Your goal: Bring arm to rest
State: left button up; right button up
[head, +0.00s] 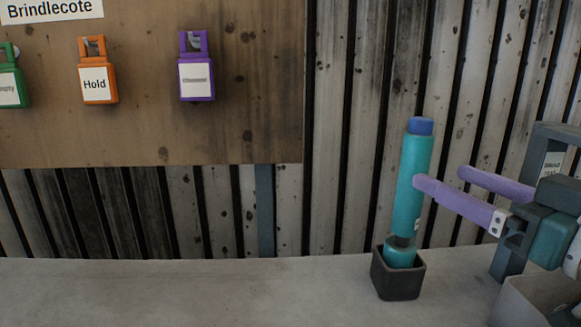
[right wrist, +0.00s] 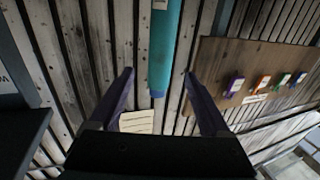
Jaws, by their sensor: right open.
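My right gripper (head: 438,177) comes in from the right with two lilac fingers spread apart and nothing between them that I can make out. A teal cylinder (head: 412,170) with a blue cap stands nearly upright in a dark square holder (head: 398,280) on the counter. One fingertip overlaps the cylinder's right edge in the head view; I cannot tell whether they touch. In the right wrist view the open fingers (right wrist: 159,73) lie either side of the cylinder's capped end (right wrist: 164,50) in the picture. My left gripper is out of view.
A brown board (head: 240,120) on the slatted wall carries green, orange and purple lock-like tags (head: 197,75). The grey counter (head: 200,290) is clear left of the holder. A grey frame (head: 508,255) and a pale box (head: 540,305) stand at the right.

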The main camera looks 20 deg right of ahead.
jog(key=s+a+f+n+g+p, duration=0.1)
jog(key=s+a+f+g+p, duration=0.4)
jog(key=s+a+g+p, duration=0.25)
jog(key=s+a+r+g+h+p, duration=0.1)
jog(key=s+a+g+p, duration=0.2)
jog(key=s, duration=0.4)
jog(key=s+r+g+p, duration=0.2)
jog(key=s+g, duration=0.2)
jog(key=s, duration=0.2)
notch_tip(320, 180, up, 36)
jog(key=p, duration=3.6)
jog(key=shift+f, duration=0.25)
jog(key=shift+w, duration=0.1)
